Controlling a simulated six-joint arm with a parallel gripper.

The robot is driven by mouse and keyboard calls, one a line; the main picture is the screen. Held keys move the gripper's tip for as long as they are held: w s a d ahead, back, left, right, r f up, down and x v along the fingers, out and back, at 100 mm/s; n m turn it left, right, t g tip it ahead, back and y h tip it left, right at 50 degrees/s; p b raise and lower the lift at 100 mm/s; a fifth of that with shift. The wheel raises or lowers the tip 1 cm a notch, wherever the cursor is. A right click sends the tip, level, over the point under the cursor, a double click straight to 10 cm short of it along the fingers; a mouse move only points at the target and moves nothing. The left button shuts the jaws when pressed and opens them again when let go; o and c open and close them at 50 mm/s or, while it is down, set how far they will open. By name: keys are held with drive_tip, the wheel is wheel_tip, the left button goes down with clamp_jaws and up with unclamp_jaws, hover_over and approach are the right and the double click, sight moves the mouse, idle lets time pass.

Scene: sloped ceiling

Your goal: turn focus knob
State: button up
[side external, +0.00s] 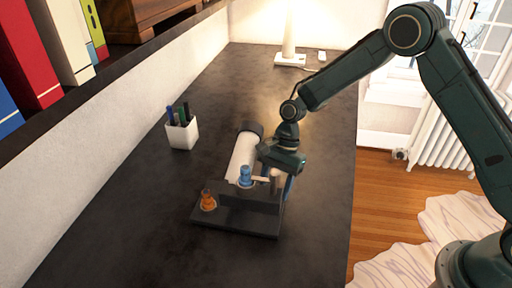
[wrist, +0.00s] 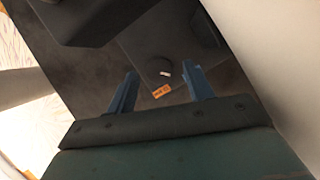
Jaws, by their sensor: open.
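A dark device (side external: 235,222) stands on the black desk, carrying a pale cylinder with a black end (side external: 243,155), a blue knob-like part (side external: 245,175) and an orange one (side external: 208,200). My gripper (side external: 284,184) is at the device's right side, fingers pointing down. In the wrist view, my gripper (wrist: 163,73) is open with two blue fingers apart. A dark round knob (wrist: 157,69) with a white mark shows between the fingertips, beside an orange label (wrist: 162,91). I cannot tell whether the fingers touch it. That knob is hidden in the side view.
A white pen cup (side external: 181,133) stands on the desk (side external: 130,210) left of the device. A lamp (side external: 289,58) stands at the far end. A shelf with books (side external: 30,55) runs along the left. The desk's near left part is clear.

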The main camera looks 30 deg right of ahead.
drive_tip(key=v, duration=1.3)
drive_tip(key=shift+s+r, duration=0.1)
drive_tip(key=s+m+t, duration=0.1)
drive_tip(key=m, duration=0.1)
drive_tip(key=s+m+t, duration=0.1)
drive_tip(key=m, duration=0.1)
drive_tip(key=s+m+t, duration=0.1)
drive_tip(key=s+m, duration=0.1)
drive_tip(key=m, duration=0.1)
drive_tip(key=shift+d, duration=0.15)
drive_tip(key=shift+x, duration=6.95)
drive_tip(key=shift+c, duration=0.4)
